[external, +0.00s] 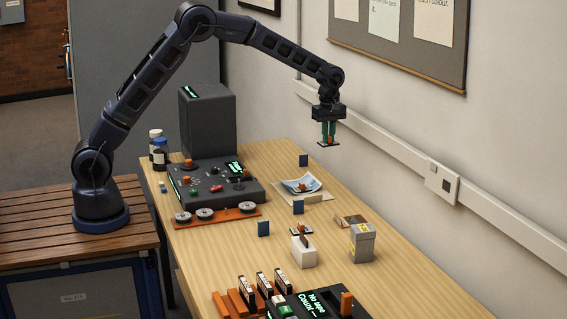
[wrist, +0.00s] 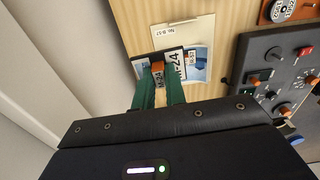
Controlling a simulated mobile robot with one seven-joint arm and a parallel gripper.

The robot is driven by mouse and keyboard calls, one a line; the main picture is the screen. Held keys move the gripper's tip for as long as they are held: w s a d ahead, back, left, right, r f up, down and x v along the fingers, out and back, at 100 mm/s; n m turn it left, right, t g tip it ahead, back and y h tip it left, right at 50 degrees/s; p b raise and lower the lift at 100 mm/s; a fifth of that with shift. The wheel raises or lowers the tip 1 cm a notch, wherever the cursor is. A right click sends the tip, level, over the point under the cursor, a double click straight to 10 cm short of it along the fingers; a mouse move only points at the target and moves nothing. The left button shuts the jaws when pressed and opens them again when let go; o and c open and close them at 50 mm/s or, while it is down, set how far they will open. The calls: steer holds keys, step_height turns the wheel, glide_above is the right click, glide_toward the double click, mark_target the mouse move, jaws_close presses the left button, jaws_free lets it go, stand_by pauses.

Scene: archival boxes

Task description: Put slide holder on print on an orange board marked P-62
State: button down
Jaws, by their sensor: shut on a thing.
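My gripper (external: 328,130) is high above the table near the wall, its green fingers shut on a small dark, flat slide holder (external: 329,144). In the wrist view the fingers (wrist: 159,92) close on its orange grip, and a white label reading M-24 (wrist: 175,66) shows beside it. Below is a blue-and-white print (external: 303,184) on a cream board, marked roughly No.9-57 in the wrist view (wrist: 185,34). A brownish-orange flat piece (external: 350,220) lies farther forward, partly behind a grey box. I cannot read P-62 anywhere.
A grey tin-like box (external: 363,243) and a white block (external: 304,252) stand at mid-table. A dark control console (external: 215,185) is on the left, another console (external: 318,302) in front. The wall (external: 480,150) bounds the right.

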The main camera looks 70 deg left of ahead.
glide_above(351, 220)
steer(key=f, duration=1.9)
steer(key=shift+d+f, duration=0.2)
steer(key=shift+f, duration=0.2)
steer(key=shift+f, duration=0.15)
steer(key=c, duration=1.5)
jaws_free()
steer(key=shift+o, duration=0.2)
